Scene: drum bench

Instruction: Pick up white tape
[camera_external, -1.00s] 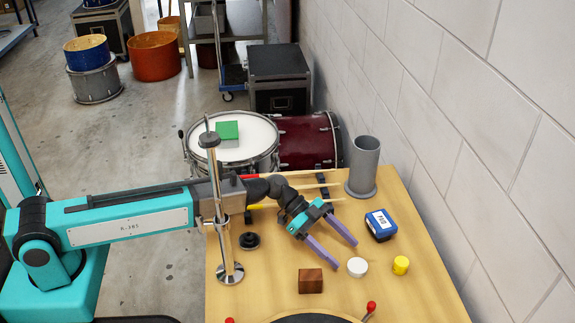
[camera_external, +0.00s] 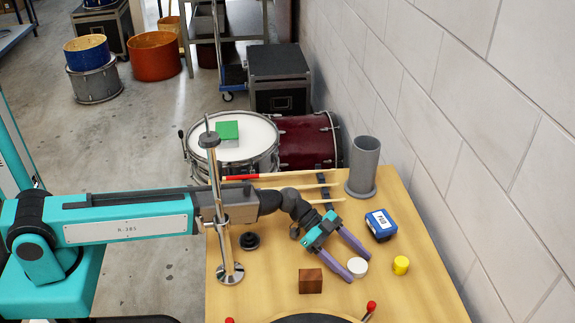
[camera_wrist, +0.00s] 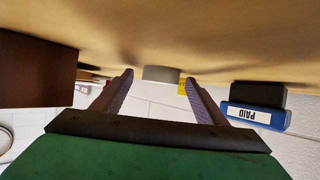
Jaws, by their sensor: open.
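The white tape (camera_external: 357,267) is a small white roll lying flat on the wooden bench (camera_external: 425,290). My gripper (camera_external: 357,267) is open, low over the bench, with its purple fingers pointing at the tape. In the external view the tape shows at the fingertips. In the wrist view the tape (camera_wrist: 161,74) appears between and just beyond the two fingertips (camera_wrist: 160,82). I cannot tell whether either finger touches it.
A brown wooden block (camera_external: 310,281) sits left of the fingers. A yellow roll (camera_external: 400,265) and a blue PAID stamp (camera_external: 381,225) lie to the right. A metal stand (camera_external: 228,255) rises beside my arm. A grey cylinder (camera_external: 363,165) stands at the back.

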